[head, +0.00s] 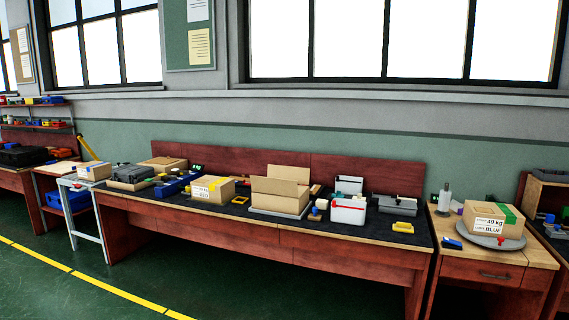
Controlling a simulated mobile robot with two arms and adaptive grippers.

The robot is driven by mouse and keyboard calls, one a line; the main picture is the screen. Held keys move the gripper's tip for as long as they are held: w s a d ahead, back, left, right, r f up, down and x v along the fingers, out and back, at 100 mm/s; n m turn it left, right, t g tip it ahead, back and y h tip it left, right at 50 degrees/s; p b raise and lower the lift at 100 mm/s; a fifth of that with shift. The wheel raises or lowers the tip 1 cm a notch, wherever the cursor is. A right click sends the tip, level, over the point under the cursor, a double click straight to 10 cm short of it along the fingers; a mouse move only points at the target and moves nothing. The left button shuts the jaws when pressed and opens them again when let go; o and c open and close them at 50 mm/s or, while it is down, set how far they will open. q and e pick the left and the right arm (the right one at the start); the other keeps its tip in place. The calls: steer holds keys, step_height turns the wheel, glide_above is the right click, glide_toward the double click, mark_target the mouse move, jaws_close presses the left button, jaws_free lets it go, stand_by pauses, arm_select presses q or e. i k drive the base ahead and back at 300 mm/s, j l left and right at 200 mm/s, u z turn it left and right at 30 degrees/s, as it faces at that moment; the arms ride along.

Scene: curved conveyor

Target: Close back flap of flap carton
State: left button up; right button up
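The flap carton (277,198) is a tan open box on a grey plate, near the middle of the long workbench in the head view. Its back flap (289,174) stands raised along the far edge. A flap also shows along the near side, over the front wall. The inside of the carton is mostly hidden. Neither of my grippers shows in the head view.
Left of the carton stands a closed, labelled box (209,190). To its right are a white and red container (348,211), a grey case (401,204) and a yellow bin (403,227). A side table holds another labelled box (489,222). Green floor (230,283) lies clear in front.

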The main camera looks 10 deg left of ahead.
mark_target(302, 175)
steer(key=i+j, duration=0.15)
steer(key=i, duration=0.3)
steer(key=i+j, duration=0.2)
steer(key=i, duration=0.2)
steer(key=i+j, duration=0.15)
steer(key=i, duration=0.3)
steer(key=i+j, duration=0.2)
steer(key=i, duration=0.2)
steer(key=i+j+z, duration=0.4)
steer(key=i+j, duration=0.15)
steer(key=j, duration=0.3)
